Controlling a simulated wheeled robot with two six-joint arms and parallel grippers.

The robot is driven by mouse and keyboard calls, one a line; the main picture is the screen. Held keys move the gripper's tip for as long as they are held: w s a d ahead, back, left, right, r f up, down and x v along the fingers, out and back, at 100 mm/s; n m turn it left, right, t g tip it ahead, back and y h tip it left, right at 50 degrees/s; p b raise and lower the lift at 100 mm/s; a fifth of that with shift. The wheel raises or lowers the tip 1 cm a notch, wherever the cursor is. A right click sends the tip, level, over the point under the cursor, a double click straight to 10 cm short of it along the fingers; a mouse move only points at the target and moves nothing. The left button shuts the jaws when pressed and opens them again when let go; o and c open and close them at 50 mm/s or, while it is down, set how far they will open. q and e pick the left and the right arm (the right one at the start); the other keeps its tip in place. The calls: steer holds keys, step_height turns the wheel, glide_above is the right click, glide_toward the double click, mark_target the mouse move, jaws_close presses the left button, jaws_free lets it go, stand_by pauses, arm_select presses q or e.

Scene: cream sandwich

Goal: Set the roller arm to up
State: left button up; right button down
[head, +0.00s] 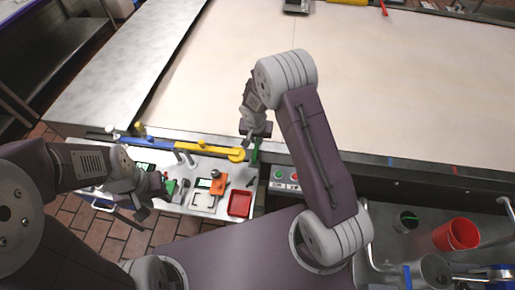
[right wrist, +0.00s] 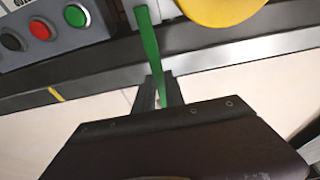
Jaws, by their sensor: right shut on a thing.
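A green bar (right wrist: 150,55), which looks like the handle of the roller arm, stands between the fingers of my right gripper (right wrist: 158,90). The fingers are shut on its near end; its far end reaches past them. In the head view the green bar (head: 255,156) shows just below my right gripper (head: 257,137), beside the round end of a yellow bar (head: 236,154). Where the green bar joins its mount is not clear. My left gripper (head: 140,208) hangs over the small side table at the left, its fingers too small to judge.
The side table holds a red tray (head: 239,204), an orange-handled tool (head: 217,184) and small items. A control box with green and red buttons (head: 278,174) sits right of the green bar. The broad pale belt (head: 300,60) is mostly clear. A red cup (head: 456,234) stands at right.

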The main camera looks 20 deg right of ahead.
steer(key=shift+s+a+r+t+h+b, duration=0.2)
steer(key=shift+t+b, duration=0.35)
steer(key=shift+b, duration=2.85)
steer(key=shift+s+a+r+t+h+b, duration=0.1)
steer(key=shift+s+r+t+h+b, duration=0.3)
steer(key=shift+b, duration=3)
steer(key=shift+w+t+b, duration=0.2)
steer(key=shift+t+b, duration=0.05)
steer(key=shift+b, duration=0.05)
steer(key=shift+r, duration=0.3)
steer(key=c, duration=1.4)
jaws_free()
steer(key=v, duration=0.9)
steer(key=shift+s, duration=0.1)
